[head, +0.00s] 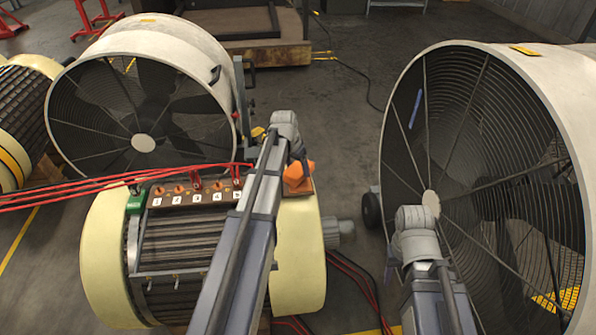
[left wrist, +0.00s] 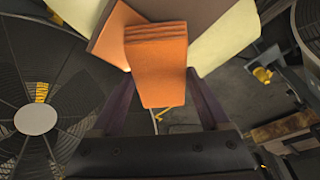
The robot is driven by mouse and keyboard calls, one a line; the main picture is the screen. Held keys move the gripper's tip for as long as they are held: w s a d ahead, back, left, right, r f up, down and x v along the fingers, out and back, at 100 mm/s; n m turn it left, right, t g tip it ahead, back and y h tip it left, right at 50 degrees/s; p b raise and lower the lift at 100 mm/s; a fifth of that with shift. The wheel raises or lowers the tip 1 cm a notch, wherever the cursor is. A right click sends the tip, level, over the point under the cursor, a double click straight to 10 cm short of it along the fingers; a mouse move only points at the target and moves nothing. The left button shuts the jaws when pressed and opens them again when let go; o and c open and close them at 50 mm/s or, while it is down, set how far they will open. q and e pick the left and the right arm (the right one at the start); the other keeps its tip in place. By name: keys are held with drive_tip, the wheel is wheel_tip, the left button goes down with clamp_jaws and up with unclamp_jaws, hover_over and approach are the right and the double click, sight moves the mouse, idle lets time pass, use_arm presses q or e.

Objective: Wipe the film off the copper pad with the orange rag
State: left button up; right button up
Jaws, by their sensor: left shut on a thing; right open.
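The orange rag (head: 298,178) is at the right end of the numbered terminal board (head: 217,199) on the cream-ended rotor. In the left wrist view, my left gripper (left wrist: 160,78) is shut on the folded rag (left wrist: 160,60), which fills the space between its dark fingers. A flat orange-brown surface (left wrist: 106,38) shows behind the rag, beside a brown panel. I cannot tell whether it is the copper pad, and no film is clear. The rag hides what lies behind it, so contact is unclear.
Red cables (head: 110,181) run left from the board, near a green clip (head: 136,202). Large caged fans stand behind left (head: 143,100) and at right (head: 480,180). A grey shaft (head: 340,232) sticks out of the rotor's right side. Bare floor (head: 330,120) lies between the fans.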

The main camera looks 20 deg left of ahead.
sight(299, 177)
use_arm(q)
drive_tip(key=shift+s+d+f, duration=0.1)
drive_tip(key=shift+s+d, duration=0.45)
drive_tip(key=shift+s, duration=0.35)
drive_tip(key=shift+s+d, duration=0.55)
drive_tip(key=shift+s, duration=0.3)
drive_tip(key=shift+s+d, duration=0.5)
drive_tip(key=shift+s, duration=0.3)
drive_tip(key=shift+s+d, duration=0.45)
drive_tip(key=shift+s, duration=0.3)
drive_tip(key=shift+w+r, duration=0.1)
drive_tip(key=shift+r, duration=0.1)
drive_tip(key=shift+r+p, duration=0.3)
drive_tip(key=shift+p, duration=0.15)
wheel_tip(299, 177, up, 5)
drive_tip(key=p, duration=0.5)
drive_tip(key=shift+r, duration=0.15)
drive_tip(key=shift+r+p, duration=1.5)
drive_tip(key=shift+p, duration=0.1)
